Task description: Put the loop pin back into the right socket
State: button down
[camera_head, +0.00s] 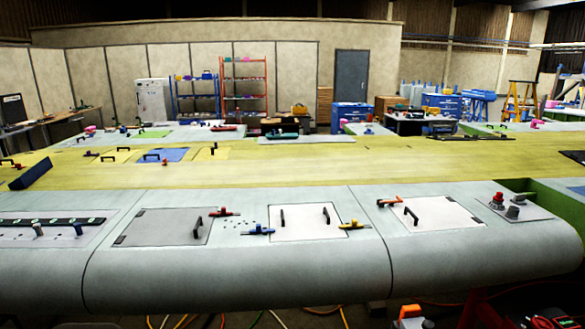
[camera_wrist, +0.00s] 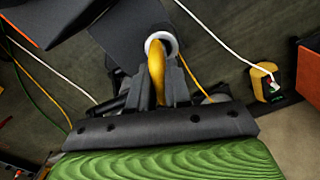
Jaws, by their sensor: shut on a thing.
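In the wrist view my gripper (camera_wrist: 158,88) is shut on a yellow piece, apparently the loop pin (camera_wrist: 156,72). A pale ring (camera_wrist: 160,43) surrounds its far end; I cannot tell whether the ring is part of the pin. The dark fingers hide part of the pin's sides. The pin is over the floor, and no socket can be made out near it. In the head view I cannot make out my gripper or the pin. A plate (camera_head: 530,214) with a red knob (camera_head: 497,201) and grey fittings lies at the wing's right end; I cannot tell whether it holds the right socket.
The pale wing surface (camera_head: 240,278) carries handled panels, including a white one (camera_head: 306,222), and small red, blue and yellow clamps. In the wrist view a white cable (camera_wrist: 215,36), a yellow-black device (camera_wrist: 265,88) and an orange box (camera_wrist: 309,75) lie on the floor.

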jog(key=shift+r+p, duration=1.9)
jog(key=shift+r, duration=0.9)
